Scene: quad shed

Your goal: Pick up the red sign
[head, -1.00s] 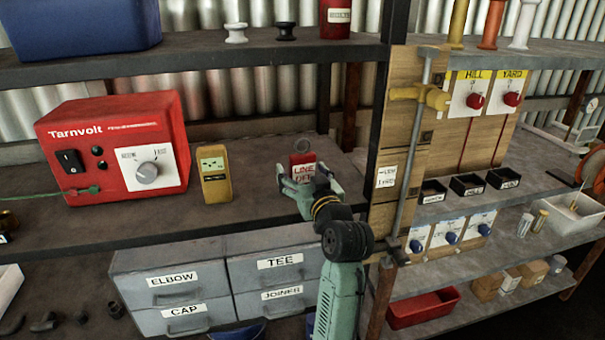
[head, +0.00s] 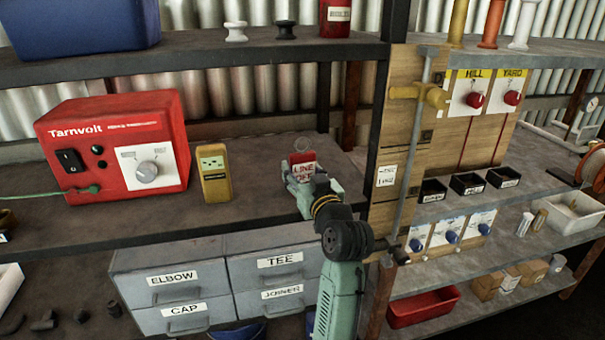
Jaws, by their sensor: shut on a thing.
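The red sign (head: 302,159), with a white panel lettered "LINE OFF" and a wire loop at its top, stands upright at the middle shelf. My gripper (head: 303,181) is shut on its lower part. The fingers hide the sign's bottom edge, so I cannot tell whether it touches the shelf.
A yellow meter (head: 214,174) and the red Tarnvolt box (head: 115,147) stand left on the shelf (head: 245,205). A wooden board (head: 393,150) with a grey rod and yellow lever (head: 432,96) stands close on the right. Labelled drawers (head: 180,292) are below.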

